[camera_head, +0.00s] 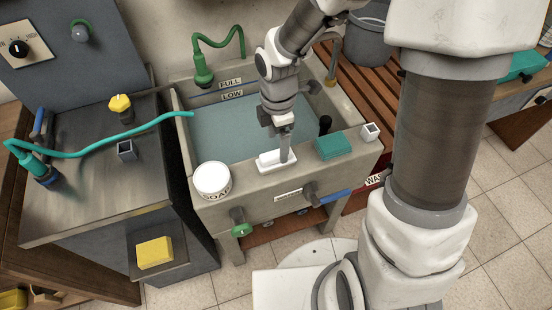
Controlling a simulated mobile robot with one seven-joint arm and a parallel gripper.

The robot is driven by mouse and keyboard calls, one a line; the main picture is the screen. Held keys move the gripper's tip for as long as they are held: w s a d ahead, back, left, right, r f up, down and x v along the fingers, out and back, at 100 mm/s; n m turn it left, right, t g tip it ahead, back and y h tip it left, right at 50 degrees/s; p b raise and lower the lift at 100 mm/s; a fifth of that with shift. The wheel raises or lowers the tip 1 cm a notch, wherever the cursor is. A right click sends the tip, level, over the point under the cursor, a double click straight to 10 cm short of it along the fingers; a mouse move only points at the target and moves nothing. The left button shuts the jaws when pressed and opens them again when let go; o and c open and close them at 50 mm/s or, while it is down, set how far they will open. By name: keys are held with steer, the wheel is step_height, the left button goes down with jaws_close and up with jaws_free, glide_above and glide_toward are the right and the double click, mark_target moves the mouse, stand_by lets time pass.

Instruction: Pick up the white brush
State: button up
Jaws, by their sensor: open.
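The white brush (269,164) is a white block lying on the front ledge of the stone sink (245,196). My gripper (286,150) points down from above at the right part of the brush. Its jaws are open, with the fingers right at the brush. I cannot tell whether they touch it or straddle it. The gripper hides part of the brush's upper side.
On the same ledge stand a white soap tub (212,180) to the left, and a teal block (334,146) and small white cup (370,131) to the right. Water (225,125) fills the basin behind.

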mark_target(276, 153)
step_height(276, 153, down, 5)
steer(key=shift+s+a+f+b, duration=0.15)
steer(key=shift+b, duration=0.55)
jaws_close()
